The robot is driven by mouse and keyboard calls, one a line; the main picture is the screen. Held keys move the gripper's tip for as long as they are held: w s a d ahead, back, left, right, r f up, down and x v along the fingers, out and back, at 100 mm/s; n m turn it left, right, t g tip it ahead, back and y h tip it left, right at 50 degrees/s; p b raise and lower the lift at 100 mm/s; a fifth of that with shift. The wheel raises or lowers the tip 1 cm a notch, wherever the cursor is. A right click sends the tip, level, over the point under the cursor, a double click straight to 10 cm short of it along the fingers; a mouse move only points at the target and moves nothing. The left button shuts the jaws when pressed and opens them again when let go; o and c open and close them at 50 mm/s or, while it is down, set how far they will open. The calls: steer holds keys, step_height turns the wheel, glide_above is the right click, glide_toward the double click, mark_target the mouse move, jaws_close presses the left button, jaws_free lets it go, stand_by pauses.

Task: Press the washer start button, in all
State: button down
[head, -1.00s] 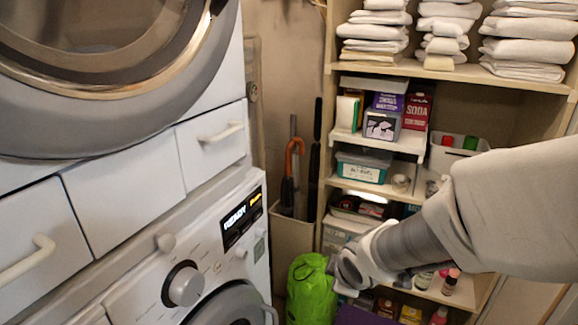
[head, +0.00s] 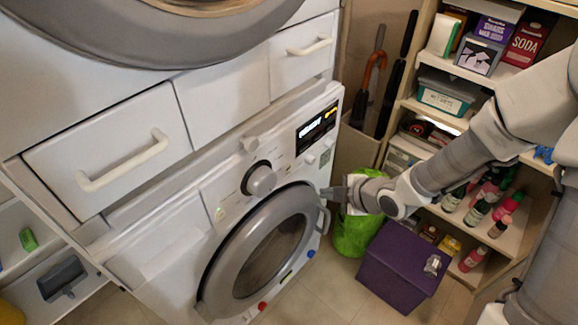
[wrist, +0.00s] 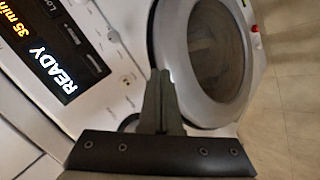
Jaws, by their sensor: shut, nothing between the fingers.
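The white washer (head: 222,200) stands at the left of the head view, with a grey round door (head: 215,275) and a large knob (head: 260,180). Its lit display (head: 316,128) reads READY in the wrist view (wrist: 62,78), with "35 min" beside it. Small buttons sit below the display, including a round one (head: 309,159); I cannot tell which is the start button. My gripper (head: 326,192) is shut and empty, close to the washer's right front edge, beside the door. In the wrist view, its fingers (wrist: 161,76) point between panel and door; contact cannot be told.
Shelves (head: 436,118) with boxes and bottles are at the right. White drawers (head: 225,95) are above the washer. The floor in front is clear.

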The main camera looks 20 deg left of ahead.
steer(key=b, duration=0.2)
glide_toward(288, 174)
step_height(288, 174, down, 4)
steer(key=shift+w+a+r+b, duration=0.15)
steer(key=shift+w+a, duration=0.25)
steer(key=shift+a, duration=0.05)
steer(key=shift+w+a+r+b, duration=0.15)
steer(key=shift+w+a+r, duration=0.05)
steer(key=shift+w+a, duration=0.2)
stand_by(1.3)
steer(key=shift+w+a, duration=0.15)
steer(key=shift+a, duration=0.3)
